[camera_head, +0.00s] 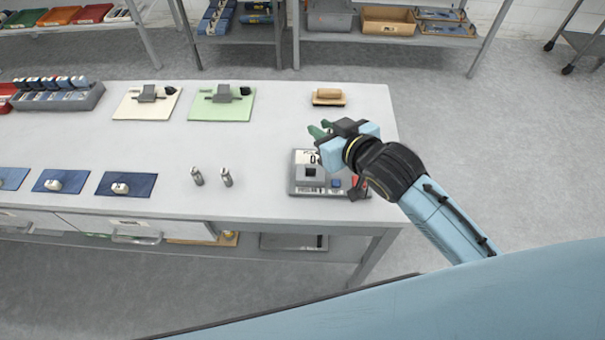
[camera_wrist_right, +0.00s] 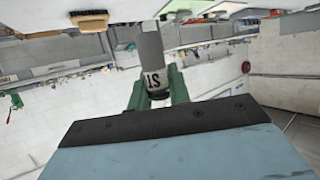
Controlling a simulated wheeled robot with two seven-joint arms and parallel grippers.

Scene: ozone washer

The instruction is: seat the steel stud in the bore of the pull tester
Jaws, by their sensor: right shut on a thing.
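My right gripper (camera_head: 320,132) has green fingers and is above the back edge of the pull tester (camera_head: 297,187) in the head view. In the right wrist view my right gripper (camera_wrist_right: 157,90) is shut on a grey steel stud (camera_wrist_right: 151,48) with a white lettered band between the fingers. The stud is hidden by the gripper in the head view. The pull tester is a low grey box with a dark block, a blue button and a red part; I cannot make out its bore. Two other steel studs (camera_head: 197,177) (camera_head: 226,178) stand upright to its left. My left gripper is not in view.
A wooden brush (camera_head: 328,96) lies behind the gripper. Cream (camera_head: 130,108) and green (camera_head: 205,110) boards with clamps lie at the back. Blue mats (camera_head: 138,190) with small white parts lie front left. A grey rack (camera_head: 90,100) stands back left. The table's middle (camera_head: 240,140) is clear.

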